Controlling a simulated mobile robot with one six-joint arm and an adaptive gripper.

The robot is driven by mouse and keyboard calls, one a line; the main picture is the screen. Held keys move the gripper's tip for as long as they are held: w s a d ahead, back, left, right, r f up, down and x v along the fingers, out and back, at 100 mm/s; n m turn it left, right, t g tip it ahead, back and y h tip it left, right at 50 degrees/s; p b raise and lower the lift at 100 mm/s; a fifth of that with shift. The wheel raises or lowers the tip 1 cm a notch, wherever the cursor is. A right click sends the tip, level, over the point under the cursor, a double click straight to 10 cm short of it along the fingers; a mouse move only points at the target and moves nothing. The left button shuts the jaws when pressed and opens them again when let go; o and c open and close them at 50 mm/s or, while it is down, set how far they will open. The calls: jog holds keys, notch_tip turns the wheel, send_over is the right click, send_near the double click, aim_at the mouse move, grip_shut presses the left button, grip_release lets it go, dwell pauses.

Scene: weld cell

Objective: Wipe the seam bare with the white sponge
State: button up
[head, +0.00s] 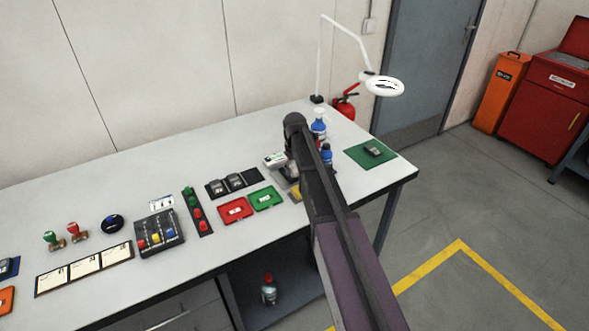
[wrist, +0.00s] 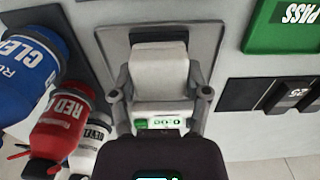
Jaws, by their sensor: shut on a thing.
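In the wrist view my gripper (wrist: 160,93) has one finger on each side of a pale block that looks like the white sponge (wrist: 158,68). The gripper is shut on it. The block is over a grey plate (wrist: 205,37) with a dark inset around it; I cannot tell whether they touch. No seam can be made out, and the block and fingers cover the middle. In the head view my arm hides most of the gripper (head: 290,172) and the block.
Blue (wrist: 28,65), red (wrist: 62,120) and white (wrist: 90,145) bottles crowd the left. A green PASS tray (wrist: 285,28) and a dark gauge mat (wrist: 245,93) are right. A magnifier lamp (head: 383,85) overhangs the bench.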

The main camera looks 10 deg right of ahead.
jog(key=shift+r+p, duration=2.55)
jog(key=shift+r, duration=0.25)
jog(key=shift+r+p, duration=1.5)
jog(key=shift+s, duration=0.2)
